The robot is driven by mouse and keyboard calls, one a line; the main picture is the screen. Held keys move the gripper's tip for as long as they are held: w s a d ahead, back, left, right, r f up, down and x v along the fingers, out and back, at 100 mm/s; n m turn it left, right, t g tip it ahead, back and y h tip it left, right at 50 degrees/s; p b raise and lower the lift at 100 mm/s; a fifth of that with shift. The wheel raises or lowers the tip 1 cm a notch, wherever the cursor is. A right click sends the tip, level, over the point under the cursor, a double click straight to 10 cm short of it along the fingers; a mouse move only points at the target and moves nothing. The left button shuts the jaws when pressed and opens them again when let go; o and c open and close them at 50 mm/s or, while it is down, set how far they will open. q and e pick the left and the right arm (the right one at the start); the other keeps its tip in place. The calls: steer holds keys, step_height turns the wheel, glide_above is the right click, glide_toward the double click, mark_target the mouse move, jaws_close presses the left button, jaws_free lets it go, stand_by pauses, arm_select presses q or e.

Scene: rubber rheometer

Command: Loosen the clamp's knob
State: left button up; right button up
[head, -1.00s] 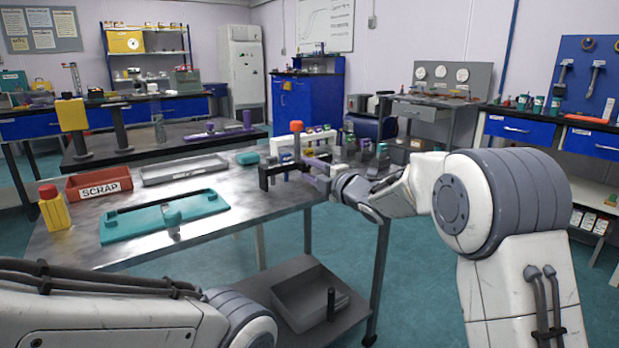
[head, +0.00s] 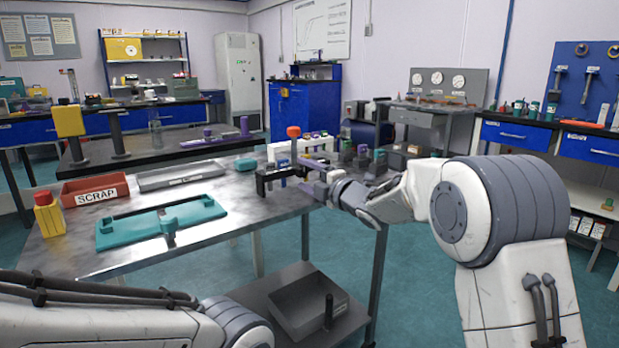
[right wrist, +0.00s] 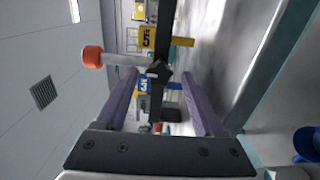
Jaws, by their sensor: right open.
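The black clamp (head: 268,180) stands near the right end of the metal bench, with an upright grey rod topped by an orange-red cap (head: 293,131). The right wrist view shows the cap (right wrist: 92,57), sideways at left, and a dark star-shaped knob (right wrist: 157,73) at the clamp. My right gripper (head: 312,168) is at the clamp from the right. In the right wrist view its two purple fingers (right wrist: 161,77) are apart, with the knob between their tips. Contact cannot be told. My left arm shows at the lower left; its gripper is out of frame.
A white rack (head: 318,145) stands just behind the clamp. A teal tray (head: 125,237), a red SCRAP bin (head: 70,191), a grey tray (head: 165,183) and a yellow bottle (head: 48,216) sit to the left.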

steer(key=p+v, duration=0.1)
steer(key=v, duration=0.9)
steer(key=shift+s+d, duration=0.15)
steer(key=shift+s, duration=0.05)
steer(key=s+a+f+m+g+h, duration=0.2)
steer(key=s+f+m+g+h, duration=0.1)
steer(key=s+f+m, duration=0.3)
steer(key=s+a+f+m+g+h, duration=0.2)
steer(key=s+f+m+h, duration=0.25)
steer(key=s+m, duration=0.2)
steer(key=s+d+f+m+g+h, duration=0.1)
steer(key=s+f+m+g, duration=0.3)
steer(key=s, duration=1)
steer(key=s+d+f+m+g+h, duration=0.15)
steer(key=s+f+g, duration=0.3)
steer(key=s, duration=0.85)
step_height(320, 180, up, 37)
steer(key=g+p, duration=0.1)
steer(key=p, duration=3.5)
steer(key=shift+s+f, duration=0.25)
steer(key=shift+s, duration=0.15)
